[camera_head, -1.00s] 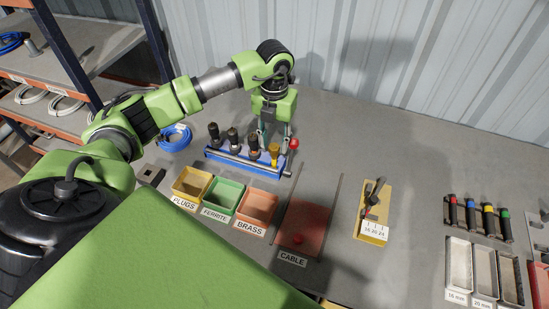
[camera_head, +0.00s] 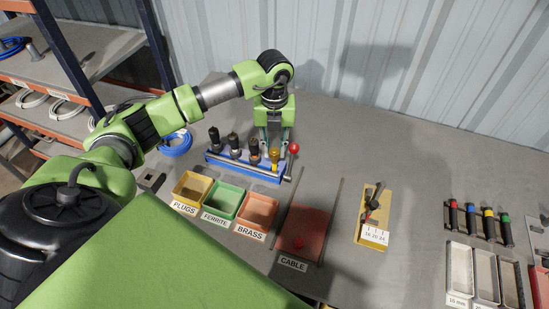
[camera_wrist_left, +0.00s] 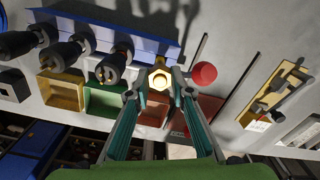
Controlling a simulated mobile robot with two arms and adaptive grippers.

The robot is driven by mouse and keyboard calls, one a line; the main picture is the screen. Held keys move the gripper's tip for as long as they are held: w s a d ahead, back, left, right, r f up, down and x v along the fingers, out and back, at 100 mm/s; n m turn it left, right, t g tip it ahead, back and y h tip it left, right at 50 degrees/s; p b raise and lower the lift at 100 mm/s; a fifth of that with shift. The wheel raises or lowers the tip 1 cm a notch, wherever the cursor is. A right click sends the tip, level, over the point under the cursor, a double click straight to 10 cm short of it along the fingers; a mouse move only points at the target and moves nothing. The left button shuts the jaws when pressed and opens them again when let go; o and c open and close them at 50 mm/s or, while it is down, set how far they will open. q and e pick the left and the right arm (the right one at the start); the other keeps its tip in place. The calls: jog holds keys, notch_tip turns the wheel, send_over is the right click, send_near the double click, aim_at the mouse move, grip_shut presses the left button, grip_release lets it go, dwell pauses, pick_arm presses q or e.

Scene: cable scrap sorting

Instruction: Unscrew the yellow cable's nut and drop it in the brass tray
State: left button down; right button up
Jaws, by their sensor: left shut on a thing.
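The yellow cable's end, with a brass-yellow nut (camera_wrist_left: 159,79), stands at the right end of the blue rack (camera_head: 232,164). The yellow piece also shows in the head view (camera_head: 275,157). My left gripper (camera_head: 274,146) reaches down over it from above. In the left wrist view its two fingers (camera_wrist_left: 156,86) are shut on the nut from both sides. I cannot see from these frames whether the nut is loose. The brass tray (camera_head: 258,210) is an orange bin labelled BRASS, in front of the rack, and looks empty. My right gripper is not in view.
Several dark plug ends (camera_head: 234,143) stand along the rack left of the nut. A red ball (camera_head: 293,148) is just right of the gripper. Yellow PLUGS (camera_head: 192,186) and green FERRITE (camera_head: 223,200) bins adjoin the brass one. The red CABLE area (camera_head: 303,235) lies to their right.

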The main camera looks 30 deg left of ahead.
pick_arm(q)
jog(key=n+p, duration=0.1)
jog(key=n, duration=0.4)
jog(key=shift+r, duration=0.1)
jog(key=n+p, duration=0.2)
jog(key=n, duration=0.3)
jog(key=n+p, duration=0.2)
jog(key=n, duration=0.3)
jog(key=n+p, duration=0.2)
jog(key=n, duration=0.1)
jog(key=shift+n, duration=1.1)
jog(key=c, duration=1.7)
grip_release()
